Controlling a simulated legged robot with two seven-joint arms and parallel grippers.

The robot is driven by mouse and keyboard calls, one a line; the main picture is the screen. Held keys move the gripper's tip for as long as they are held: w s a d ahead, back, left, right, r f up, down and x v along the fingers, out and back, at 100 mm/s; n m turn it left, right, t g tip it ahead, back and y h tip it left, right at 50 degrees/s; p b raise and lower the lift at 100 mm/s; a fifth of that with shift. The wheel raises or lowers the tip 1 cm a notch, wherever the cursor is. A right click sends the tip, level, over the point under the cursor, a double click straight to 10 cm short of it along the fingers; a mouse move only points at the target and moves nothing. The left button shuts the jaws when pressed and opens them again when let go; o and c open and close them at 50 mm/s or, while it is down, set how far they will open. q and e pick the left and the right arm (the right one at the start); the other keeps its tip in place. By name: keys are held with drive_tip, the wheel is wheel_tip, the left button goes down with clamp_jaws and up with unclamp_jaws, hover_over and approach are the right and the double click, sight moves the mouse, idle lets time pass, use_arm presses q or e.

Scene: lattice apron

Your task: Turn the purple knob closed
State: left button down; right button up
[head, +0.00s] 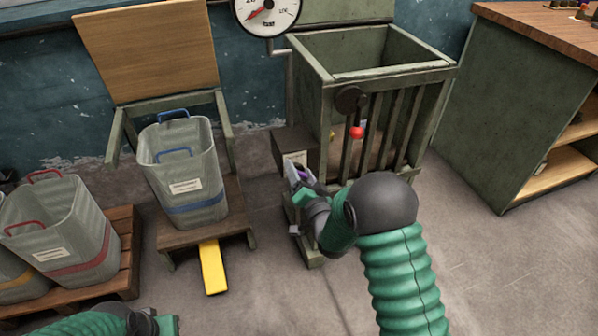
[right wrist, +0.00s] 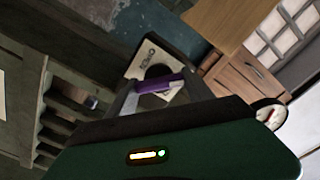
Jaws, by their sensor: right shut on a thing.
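The purple knob (head: 304,174) is mostly hidden behind my right gripper in the head view. In the right wrist view the purple knob (right wrist: 161,83) is a bar in front of a pale labelled plate (right wrist: 150,57). My right gripper (head: 300,178) is at the knob, shut on it, with its fingers on the bar. My left gripper (head: 168,325) shows only in part at the bottom edge of the head view, away from the knob; its fingers are not clear.
A green slatted crate (head: 393,73) with a red ball-like part (head: 356,132) stands behind my right gripper. A grey bin (head: 185,170) on a wooden stand with a yellow pedal (head: 212,267) is left. A dial gauge (head: 266,14) hangs above. Floor at front right is clear.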

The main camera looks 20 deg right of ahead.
drive_tip(key=m, duration=0.4)
drive_tip(key=shift+d+f+m+p, duration=0.1)
drive_tip(key=shift+d+m+p, duration=0.05)
drive_tip(key=shift+m+p, duration=0.2)
drive_tip(key=m, duration=0.3)
drive_tip(key=m+p, duration=0.1)
drive_tip(key=shift+f+m, duration=0.25)
drive_tip(key=shift+m, duration=0.1)
drive_tip(key=shift+s, duration=0.1)
drive_tip(key=o, duration=1.4)
drive_tip(key=shift+c, duration=0.2)
drive_tip(key=shift+s+r, duration=0.1)
drive_tip(key=shift+s, duration=0.1)
drive_tip(key=s+p, duration=0.4)
drive_tip(key=s, duration=1.2)
drive_tip(key=shift+s+d, duration=0.2)
drive_tip(key=shift+d, duration=0.15)
